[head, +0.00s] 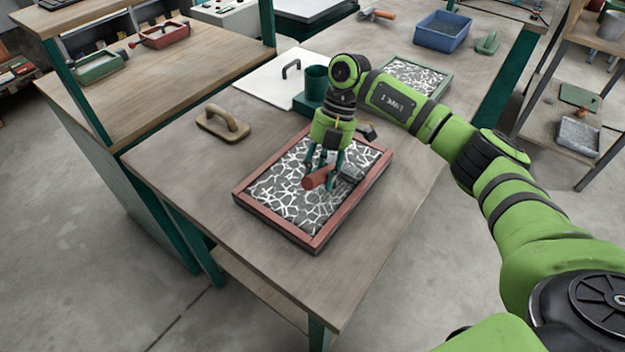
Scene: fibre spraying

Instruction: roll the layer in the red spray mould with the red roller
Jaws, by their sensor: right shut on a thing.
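The red spray mould (268,229) is a shallow tray with a red rim on the wooden table. A dark layer with a white crackle pattern (283,195) lies in it. My right gripper (325,178) is over the right part of the mould, fingers pointing down, shut on the red roller (317,180). The roller's red handle shows between the fingers, and its grey roller end (349,173) is low over the layer or on it; I cannot tell if it touches. My left gripper is not in view.
A wooden float with a handle (222,124) lies left of the mould. Behind it stand a green cup (316,82) and a white lid with a black handle (275,80). A green-rimmed mould (417,78) and a blue tub (441,32) are farther back. The table's front left is clear.

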